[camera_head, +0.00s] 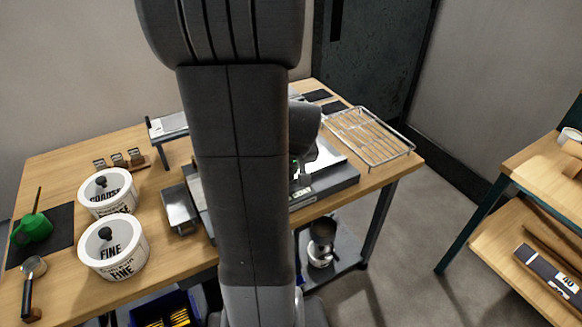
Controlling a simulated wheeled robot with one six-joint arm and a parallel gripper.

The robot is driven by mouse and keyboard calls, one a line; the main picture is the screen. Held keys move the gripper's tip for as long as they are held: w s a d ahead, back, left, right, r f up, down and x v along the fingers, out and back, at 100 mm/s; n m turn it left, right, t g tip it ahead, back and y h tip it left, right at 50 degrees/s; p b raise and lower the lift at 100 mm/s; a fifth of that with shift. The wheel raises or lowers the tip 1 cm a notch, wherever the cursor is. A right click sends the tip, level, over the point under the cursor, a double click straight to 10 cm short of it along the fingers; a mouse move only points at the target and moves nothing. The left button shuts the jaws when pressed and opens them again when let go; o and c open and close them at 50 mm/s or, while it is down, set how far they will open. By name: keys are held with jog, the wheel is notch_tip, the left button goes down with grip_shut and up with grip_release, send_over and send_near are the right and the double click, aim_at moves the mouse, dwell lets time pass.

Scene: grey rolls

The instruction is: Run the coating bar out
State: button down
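A grey flat bed (335,184) with a pale sheet (328,160) lies on the wooden table, right of my arm. My own arm stands upright across the middle of the view and covers much of the bed. My wrist reaches down over the bed's visible part. The gripper end (302,178) is small and mostly hidden there, close above the bed. Whether its fingers are open or shut does not show. I cannot make out the coating bar; it may be behind my arm.
A wire rack (368,136) sits at the table's right end. White tubs marked COARSE (108,194) and FINE (113,248), a metal box (180,209), a green can (34,228) and a hand roller (32,272) stand left. Another bench (545,160) is at right, across open floor.

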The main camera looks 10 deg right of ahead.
jog(key=c, duration=1.3)
grip_release()
jog(key=v, duration=1.3)
jog(key=shift+s+r+p, duration=0.15)
jog(key=shift+r+p, duration=0.15)
jog(key=shift+r, duration=0.1)
jog(key=shift+f, duration=0.15)
jog(key=x, duration=1.3)
jog(key=shift+w+f+b, duration=0.2)
jog(key=shift+f+b, duration=0.05)
jog(key=shift+b, duration=0.1)
